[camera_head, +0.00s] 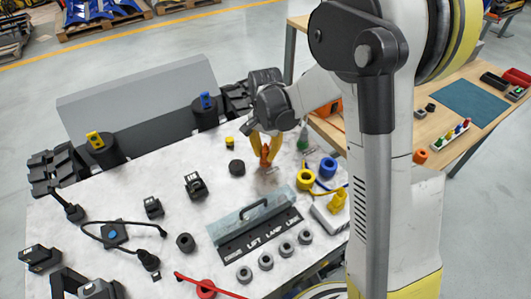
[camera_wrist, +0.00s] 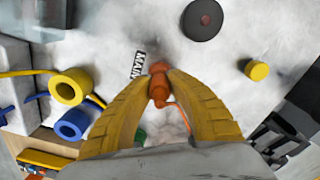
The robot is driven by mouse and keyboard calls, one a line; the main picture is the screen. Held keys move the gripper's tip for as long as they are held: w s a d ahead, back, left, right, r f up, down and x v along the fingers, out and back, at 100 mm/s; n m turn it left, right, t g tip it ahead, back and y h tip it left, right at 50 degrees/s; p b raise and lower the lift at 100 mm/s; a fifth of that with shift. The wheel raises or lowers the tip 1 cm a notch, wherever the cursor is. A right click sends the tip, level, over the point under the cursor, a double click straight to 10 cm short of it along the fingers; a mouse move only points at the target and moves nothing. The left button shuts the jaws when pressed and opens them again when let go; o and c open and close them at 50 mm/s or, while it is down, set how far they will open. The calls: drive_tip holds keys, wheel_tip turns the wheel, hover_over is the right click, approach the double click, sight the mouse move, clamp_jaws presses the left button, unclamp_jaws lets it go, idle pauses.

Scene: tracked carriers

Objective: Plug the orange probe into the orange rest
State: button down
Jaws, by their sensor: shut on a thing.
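My gripper (camera_head: 266,150) has its two yellow fingers shut on the orange probe (camera_head: 265,157), over the far middle of the light worktop. The probe shows between the fingertips in the wrist view (camera_wrist: 159,84), with a thin orange cord trailing from it. Whether the probe touches the worktop I cannot tell. A small orange round piece (camera_head: 420,156) on the wooden side table at the right may be the orange rest, but its shape is too small to be sure. The wrist view does not show that piece.
A yellow ring (camera_head: 305,179) and a blue ring (camera_head: 327,167) stand right of my gripper. A black disc (camera_head: 237,167) and a small yellow cylinder (camera_wrist: 257,70) are nearby. My arm hides part of the side table (camera_head: 455,135).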

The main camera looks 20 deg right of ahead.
sight(266, 144)
drive_tip(key=shift+r, duration=0.1)
drive_tip(key=shift+r+p, duration=1)
drive_tip(key=shift+r, duration=0.3)
drive_tip(key=shift+r+p, duration=1.2)
drive_tip(key=shift+r, duration=0.55)
